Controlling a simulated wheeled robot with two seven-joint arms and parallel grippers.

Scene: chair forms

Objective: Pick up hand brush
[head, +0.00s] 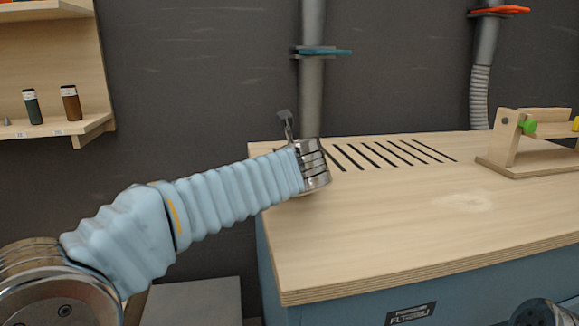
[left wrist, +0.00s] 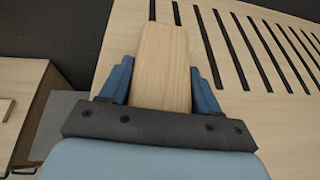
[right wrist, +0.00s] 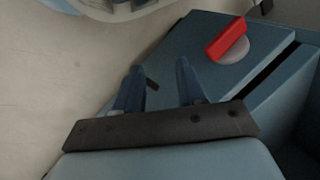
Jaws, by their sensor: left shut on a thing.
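In the left wrist view, a pale wooden handle, which I take to be the hand brush (left wrist: 162,42), runs up between the fingers of my left gripper (left wrist: 162,75). The blue fingers press on both its sides. No bristles show in any view. In the head view, my left arm reaches over the table's left edge, and its wrist hides the fingers and the brush. In the right wrist view, my right gripper (right wrist: 160,85) has its blue fingers apart with nothing held between them.
The wooden tabletop (head: 400,225) has dark slots at its back left and a wide clear front. A wooden stand with a green knob (head: 528,127) is at the right. Shelf bottles (head: 70,103) are at the left. A red handle (right wrist: 228,38) shows below the right gripper.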

